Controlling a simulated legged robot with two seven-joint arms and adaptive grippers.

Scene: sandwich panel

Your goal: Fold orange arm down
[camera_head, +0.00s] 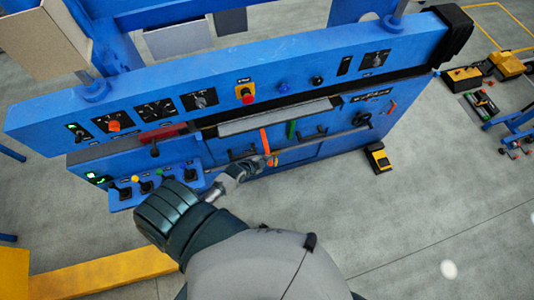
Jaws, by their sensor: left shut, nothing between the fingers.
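The orange arm (264,140) is a thin bar on the front of the blue panel (330,70), beside a green bar (291,129). It looks upright. My left gripper (266,163) is shut and empty just below the orange arm, close to the panel front. A small orange-red spot shows at its fingertips; I cannot tell whether it belongs to the arm or whether the fingers touch it. My right gripper is not in view.
A red emergency button (246,94) and several dials sit on the upper panel. Several joysticks (147,186) stick out at the lower left. A shorter orange bar (392,107) is at the right.

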